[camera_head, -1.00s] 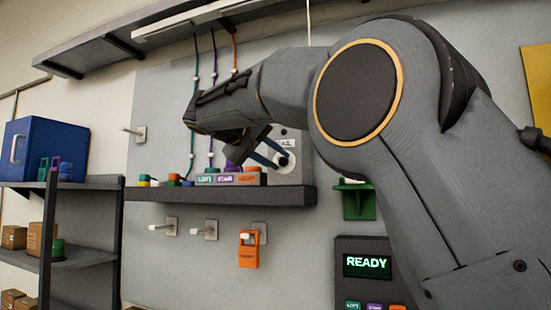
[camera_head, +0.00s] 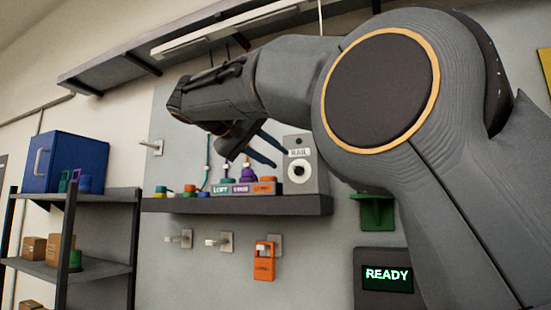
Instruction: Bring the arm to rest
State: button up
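My gripper (camera_head: 265,146) hangs at the end of my arm in the upper middle of the view, in front of the wall panel. Its two dark fingers look spread apart, with nothing seen between them. It appears above the shelf (camera_head: 240,206), left of a grey box with a round knob (camera_head: 306,170). My arm crosses the right half of the view and hides much of the panel. A dark screen (camera_head: 387,276) at the lower right reads READY in green.
Labelled blocks, teal (camera_head: 222,189) and orange (camera_head: 265,188) among them, sit on the shelf. An orange tag (camera_head: 264,262) hangs on a peg below. A green bracket (camera_head: 376,211) is on the panel. A blue bin (camera_head: 66,162) stands on a rack (camera_head: 100,276) at left.

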dwell(0.3)
jog(key=d+f+n+g+y, duration=0.15)
jog(key=d+f, duration=0.25)
jog(key=f, duration=0.8)
jog(key=d+f+n+g+y, duration=0.15)
jog(key=d+f, duration=0.35)
jog(key=f, duration=0.6)
jog(key=d+f+g+y, duration=0.1)
jog(key=d+f+g, duration=0.25)
jog(key=f, duration=0.85)
jog(key=s+d+f+m+g+y, duration=0.1)
jog(key=s+d+f, duration=0.3)
jog(key=s+f, duration=0.4)
jog(key=s+d+f+m+g+y, duration=0.1)
jog(key=s+d+f, duration=0.3)
jog(key=s+f, duration=0.5)
jog(key=s+d+f+m+g+y, duration=0.2)
jog(key=s+d+f, duration=0.3)
jog(key=s+f, duration=0.4)
notch_tip(320, 180, down, 2)
jog(key=shift+s+f+m+y+b, duration=0.3)
jog(key=shift+m+y, duration=0.2)
jog(key=shift+m, duration=0.2)
